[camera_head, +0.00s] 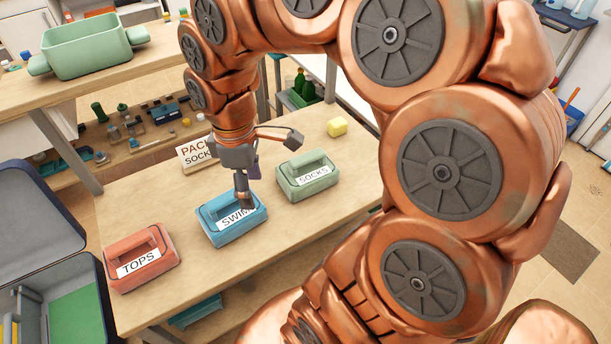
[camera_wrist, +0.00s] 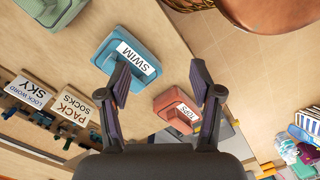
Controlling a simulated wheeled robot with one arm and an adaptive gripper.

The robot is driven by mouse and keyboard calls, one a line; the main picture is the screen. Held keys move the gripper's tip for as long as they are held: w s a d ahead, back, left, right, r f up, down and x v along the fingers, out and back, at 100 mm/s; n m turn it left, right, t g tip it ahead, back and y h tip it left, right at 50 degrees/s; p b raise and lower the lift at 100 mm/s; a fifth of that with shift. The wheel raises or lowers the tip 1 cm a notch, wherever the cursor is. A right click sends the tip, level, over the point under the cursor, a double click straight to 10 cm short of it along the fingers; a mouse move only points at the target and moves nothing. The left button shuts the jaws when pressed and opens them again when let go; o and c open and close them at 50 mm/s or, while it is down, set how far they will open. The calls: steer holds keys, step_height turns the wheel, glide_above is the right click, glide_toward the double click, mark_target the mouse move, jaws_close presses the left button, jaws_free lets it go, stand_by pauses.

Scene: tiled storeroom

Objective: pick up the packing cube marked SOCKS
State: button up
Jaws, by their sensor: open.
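The green packing cube marked SOCKS (camera_head: 308,182) lies on the wooden table, right of the blue cube marked SWIM (camera_head: 236,230). A red cube marked TOPS (camera_head: 140,270) is at the table's left end. My gripper (camera_head: 245,198) is above the table, overlapping the SWIM cube in the head view and left of the SOCKS cube. In the wrist view my gripper (camera_wrist: 163,88) is open with nothing between its fingers. There the SWIM cube (camera_wrist: 112,62) and TOPS cube (camera_wrist: 168,100) show upside down. A green cube (camera_wrist: 50,8), its label out of view, is cut off at the top left.
A sign reading PACK SOCKS (camera_head: 190,153) stands behind my gripper, partly hidden; a LOCK WORD SKY sign (camera_wrist: 32,88) shows beside it in the wrist view. An open suitcase (camera_head: 45,215) is left of the table.

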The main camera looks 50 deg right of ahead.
steer(key=w+d+f+n+b, duration=0.1)
steer(key=w+d+n, duration=0.15)
steer(key=d, duration=0.25)
steer(key=w+d+f+n, duration=0.1)
steer(key=w+d+f, duration=0.15)
steer(key=d, duration=0.25)
steer(key=n+b, duration=0.2)
steer(key=n, duration=0.1)
glide_above(307, 156)
steer(key=f, duration=0.3)
steer(key=shift+s+a+f+t, duration=0.1)
steer(key=shift+a+f+t, duration=0.2)
steer(key=shift+a+t, duration=0.1)
steer(key=shift+d+f, duration=0.2)
steer(key=shift+d, duration=0.1)
steer(key=shift+s+f+p, duration=0.1)
steer(key=shift+f+p, duration=0.2)
steer(key=shift+f, duration=0.05)
steer(key=shift+d+f+p, duration=0.15)
steer(key=shift+f+p, duration=0.7)
steer(key=shift+f, duration=2.55)
jaws_close()
